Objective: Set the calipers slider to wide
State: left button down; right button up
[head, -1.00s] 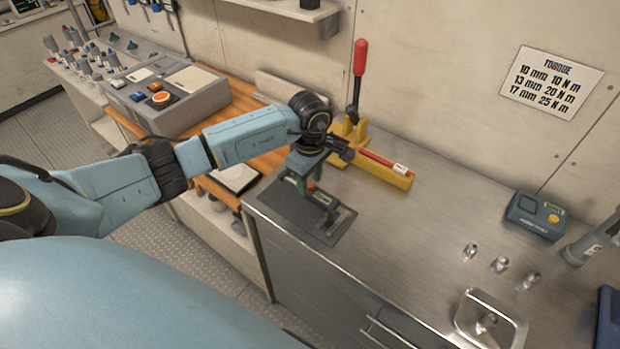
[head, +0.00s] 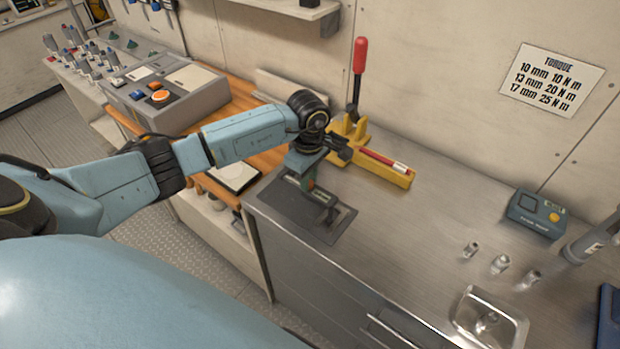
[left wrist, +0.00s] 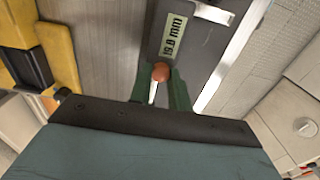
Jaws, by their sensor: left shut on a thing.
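The calipers (head: 332,211) lie on a dark mat (head: 282,211) on the steel worktop. They are small and partly hidden under my left gripper in the head view. In the left wrist view, the grey slider display (left wrist: 176,36) appears to read 19.8 mm, and an orange knob (left wrist: 161,72) sits just below it. My left gripper (head: 308,184) points down over the calipers. Its green fingers (left wrist: 165,88) are shut on the orange knob, one on each side. My right gripper is not in view.
A yellow stand with a red-handled lever (head: 359,70) and a yellow block (head: 388,174) stand close behind the gripper. A grey control box (head: 165,98) is at the left. The middle worktop is clear.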

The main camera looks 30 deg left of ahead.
pick_arm(q)
jog(key=shift+a+b, duration=0.35)
jog(key=shift+a, duration=0.4)
jog(key=c, duration=1.3)
grip_release()
notch_tip(320, 180, up, 13)
jog(key=shift+r+b, duration=0.2)
jog(key=shift+b, duration=0.2)
jog(key=shift+d, duration=0.1)
